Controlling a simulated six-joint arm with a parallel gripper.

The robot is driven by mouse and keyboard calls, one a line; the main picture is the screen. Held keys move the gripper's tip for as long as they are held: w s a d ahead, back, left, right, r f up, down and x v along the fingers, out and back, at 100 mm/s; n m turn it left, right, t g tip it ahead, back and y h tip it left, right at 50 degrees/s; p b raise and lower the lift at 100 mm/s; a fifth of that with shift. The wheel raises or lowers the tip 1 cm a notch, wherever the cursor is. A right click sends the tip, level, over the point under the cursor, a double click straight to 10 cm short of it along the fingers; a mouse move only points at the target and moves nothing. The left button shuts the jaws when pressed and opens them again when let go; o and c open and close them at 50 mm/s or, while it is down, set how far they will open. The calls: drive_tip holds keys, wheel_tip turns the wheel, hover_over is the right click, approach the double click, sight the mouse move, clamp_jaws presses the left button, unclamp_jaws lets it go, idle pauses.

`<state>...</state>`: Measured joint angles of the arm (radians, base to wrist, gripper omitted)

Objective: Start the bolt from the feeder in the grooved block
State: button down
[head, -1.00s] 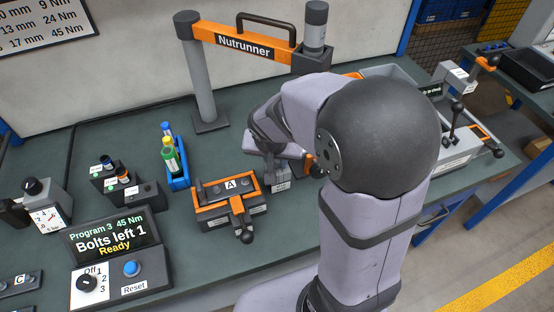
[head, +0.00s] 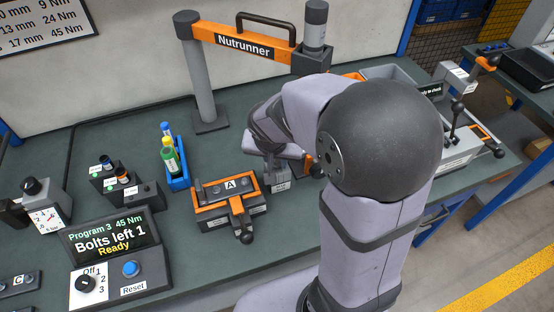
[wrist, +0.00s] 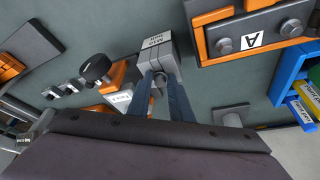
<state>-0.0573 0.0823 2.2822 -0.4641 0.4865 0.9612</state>
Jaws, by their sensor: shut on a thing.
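My gripper (wrist: 160,84) is shut on a small grey bolt (wrist: 158,88), whose head shows between the two dark fingers in the wrist view. The fingertips are right at the grey labelled feeder (wrist: 157,48); I cannot tell whether the bolt is still in it. In the head view the feeder (head: 279,181) is partly covered by my arm. A dark grey block marked A (head: 226,187) sits in an orange clamp fixture left of the feeder. In the wrist view the A block (wrist: 255,36) shows two bolt heads along it. No groove can be made out clearly.
The nutrunner (head: 245,44) hangs from a post at the back. A screen (head: 113,236) reads "Bolts left 1, Ready". In the wrist view a black knob (wrist: 96,67) stands near the feeder.

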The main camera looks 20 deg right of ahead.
drive_tip(key=shift+s+f, duration=0.1)
drive_tip(key=shift+f, duration=0.05)
drive_tip(key=c, duration=1.5)
unclamp_jaws()
drive_tip(key=shift+a, duration=0.1)
drive_tip(key=shift+s, duration=0.1)
drive_tip(key=shift+o, duration=1.1)
drive_tip(key=shift+f, duration=0.1)
drive_tip(key=shift+d+r+p, duration=0.2)
drive_tip(key=shift+r+p, duration=0.35)
drive_tip(key=shift+r, duration=0.1)
drive_tip(key=shift+w+a+r+p, duration=0.1)
drive_tip(key=shift+r+p, duration=0.85)
drive_tip(key=shift+r, duration=0.35)
drive_tip(key=shift+w+r+p, duration=0.1)
drive_tip(key=shift+r+p, duration=0.85)
drive_tip(key=shift+r, duration=0.3)
